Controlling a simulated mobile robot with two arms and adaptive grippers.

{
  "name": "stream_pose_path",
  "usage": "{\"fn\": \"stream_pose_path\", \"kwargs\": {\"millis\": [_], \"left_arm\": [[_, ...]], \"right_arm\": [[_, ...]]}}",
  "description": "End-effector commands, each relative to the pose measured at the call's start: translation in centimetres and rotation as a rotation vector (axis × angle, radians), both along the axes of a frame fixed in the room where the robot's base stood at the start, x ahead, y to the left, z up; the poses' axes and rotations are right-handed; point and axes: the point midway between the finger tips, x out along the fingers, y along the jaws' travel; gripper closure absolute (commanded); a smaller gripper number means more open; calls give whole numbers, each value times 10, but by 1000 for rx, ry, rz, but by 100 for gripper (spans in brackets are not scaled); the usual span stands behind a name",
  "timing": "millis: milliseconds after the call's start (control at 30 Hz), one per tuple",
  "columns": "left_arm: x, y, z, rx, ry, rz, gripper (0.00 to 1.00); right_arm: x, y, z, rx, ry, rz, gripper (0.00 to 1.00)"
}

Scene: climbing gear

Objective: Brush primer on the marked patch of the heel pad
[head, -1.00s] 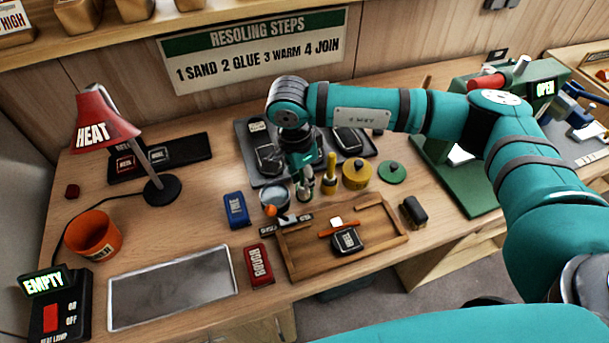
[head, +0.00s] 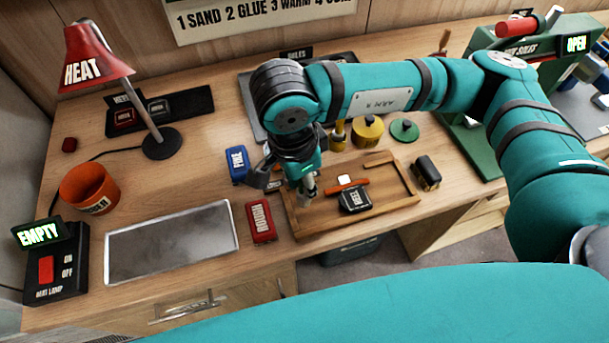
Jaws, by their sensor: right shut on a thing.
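The black heel pad (head: 355,199), lettered "HEEL", lies in a wooden tray (head: 402,200), with an orange-red bar at its back edge and a small white patch behind that. My right gripper (head: 306,193) points down over the tray's left part, left of the pad and apart from it. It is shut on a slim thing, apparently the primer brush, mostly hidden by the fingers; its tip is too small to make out. The pot area behind is partly covered by my arm. My left gripper is not in view.
A blue block (head: 237,165) and a red "ROUGH" block (head: 261,222) stand left of the tray. A dark block (head: 426,173) is to its right. A yellow pot (head: 368,133) and a green lid (head: 404,130) stand behind. A metal plate (head: 170,241) lies at the front left.

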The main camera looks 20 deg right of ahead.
Motion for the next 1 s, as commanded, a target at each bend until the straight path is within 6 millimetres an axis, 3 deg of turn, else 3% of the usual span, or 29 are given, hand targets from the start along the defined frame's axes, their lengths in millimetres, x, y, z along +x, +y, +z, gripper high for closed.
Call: {"fn": "stream_pose_path", "kwargs": {"millis": [567, 667, 867, 1000], "left_arm": [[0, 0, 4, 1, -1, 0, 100], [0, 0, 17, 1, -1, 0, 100], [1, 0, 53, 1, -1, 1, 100], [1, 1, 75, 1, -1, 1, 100]], "right_arm": [[5, 0, 4, 1, -1, 2, 100], [21, 3, 17, 6, -6, 21, 100], [76, 4, 55, 12, -13, 107, 100], [107, 12, 58, 15, -9, 65, 100]]}}
